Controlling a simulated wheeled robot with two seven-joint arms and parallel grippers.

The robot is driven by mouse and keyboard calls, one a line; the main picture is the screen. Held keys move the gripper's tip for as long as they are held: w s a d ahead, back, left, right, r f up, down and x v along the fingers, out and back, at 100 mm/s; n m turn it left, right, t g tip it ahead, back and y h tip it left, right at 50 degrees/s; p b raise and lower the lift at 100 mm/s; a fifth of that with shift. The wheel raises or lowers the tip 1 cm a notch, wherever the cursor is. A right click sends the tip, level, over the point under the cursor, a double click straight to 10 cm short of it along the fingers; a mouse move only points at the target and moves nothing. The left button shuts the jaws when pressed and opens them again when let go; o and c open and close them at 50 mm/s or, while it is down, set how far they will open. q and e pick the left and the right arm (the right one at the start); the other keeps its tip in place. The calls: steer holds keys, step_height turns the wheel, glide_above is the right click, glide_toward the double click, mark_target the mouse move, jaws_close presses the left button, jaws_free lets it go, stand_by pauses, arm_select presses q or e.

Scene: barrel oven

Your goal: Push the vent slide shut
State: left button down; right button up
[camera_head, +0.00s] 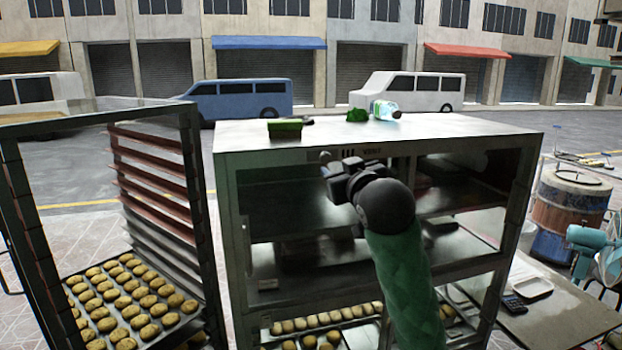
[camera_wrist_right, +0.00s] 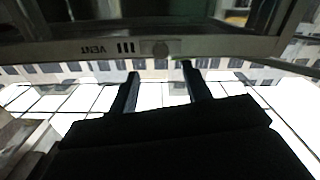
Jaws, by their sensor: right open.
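The vent panel is on the front top rail of the metal oven cabinet (camera_head: 450,137). It has three dark slots (camera_head: 347,153) and a vent label (camera_head: 372,150). A small round grey knob (camera_head: 325,156), which looks like the vent slide, sits left of the slots. In the right wrist view the picture is upside down, with the label (camera_wrist_right: 95,50), slots (camera_wrist_right: 126,48) and knob (camera_wrist_right: 160,48) in a row. My right gripper (camera_head: 332,172) is open and empty, just below and in front of the knob. Its two fingers (camera_wrist_right: 160,69) point at the rail with the knob between them; contact cannot be told.
A green box (camera_head: 285,128), a green plant-like bunch (camera_head: 357,115) and a bottle (camera_head: 385,110) are on the cabinet top. A tall rack (camera_head: 190,190) with trays of buns stands left. A side table (camera_head: 560,310) and a barrel (camera_head: 568,205) are right.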

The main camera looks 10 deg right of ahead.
mark_target(327, 158)
steer(key=w+p, duration=0.2)
steer(key=w, duration=0.1)
steer(key=w+p, duration=0.1)
steer(key=w, duration=0.2)
steer(key=shift+w+a+r+p, duration=0.1)
steer(key=shift+r+p, duration=0.1)
steer(key=shift+p, duration=0.15)
steer(key=shift+w+f+p, duration=0.1)
steer(key=shift+w+p, duration=0.2)
steer(key=shift+w, duration=0.4)
arm_select(q)
steer(key=r, duration=0.2)
steer(key=s+r, duration=0.1)
steer(key=shift+s+r, duration=0.1)
steer(key=shift+r, duration=0.25)
arm_select(e)
steer(key=shift+w, duration=0.1)
jaws_close()
